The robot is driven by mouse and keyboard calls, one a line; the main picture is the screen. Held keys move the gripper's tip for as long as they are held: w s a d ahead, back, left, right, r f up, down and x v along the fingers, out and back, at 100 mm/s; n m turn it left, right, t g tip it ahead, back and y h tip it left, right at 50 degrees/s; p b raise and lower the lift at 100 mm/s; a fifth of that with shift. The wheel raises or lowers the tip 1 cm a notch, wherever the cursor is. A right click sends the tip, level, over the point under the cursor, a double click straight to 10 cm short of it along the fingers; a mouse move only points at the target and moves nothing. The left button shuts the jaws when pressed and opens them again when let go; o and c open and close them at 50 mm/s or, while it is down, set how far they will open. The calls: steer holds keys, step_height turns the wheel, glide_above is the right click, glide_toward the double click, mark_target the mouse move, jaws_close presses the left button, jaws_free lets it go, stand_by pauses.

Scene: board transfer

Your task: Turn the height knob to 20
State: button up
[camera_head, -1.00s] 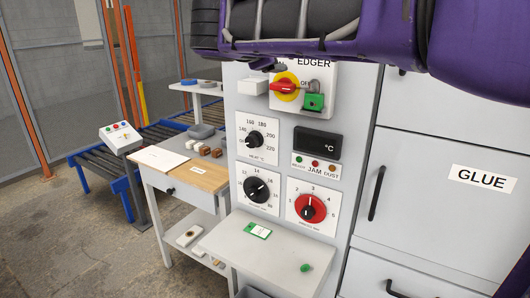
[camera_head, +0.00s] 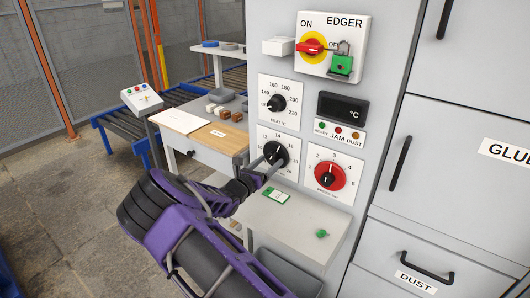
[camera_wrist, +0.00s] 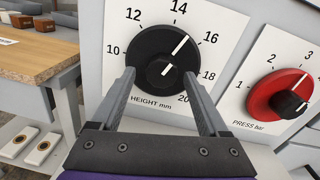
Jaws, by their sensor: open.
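The height knob (camera_head: 277,152) is a black round dial on a white plate on the edger panel. In the wrist view the knob (camera_wrist: 168,52) fills the middle, with a scale from 10 to 20. Its white line points up and right, between 14 and 16. My gripper (camera_wrist: 160,75) is open, with one finger on each side of the knob's lower part. I cannot tell whether the fingers touch it. In the head view my gripper (camera_head: 268,168) reaches the knob from the lower left and hides part of its plate.
The red pressure knob (camera_head: 327,177) is close on the right. The heat knob (camera_head: 277,102) is just above. A grey shelf (camera_head: 290,222) juts out below, holding a green-and-white tag (camera_head: 276,196) and a green button (camera_head: 322,234). A wooden-topped table (camera_head: 222,142) stands left.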

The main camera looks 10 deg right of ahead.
steer(key=shift+s+d+r, duration=0.15)
steer(key=shift+r, duration=0.15)
jaws_close()
stand_by(1.2)
jaws_free()
steer(key=shift+a, duration=0.2)
steer(key=v, duration=1.7)
steer(key=shift+s+a, duration=0.1)
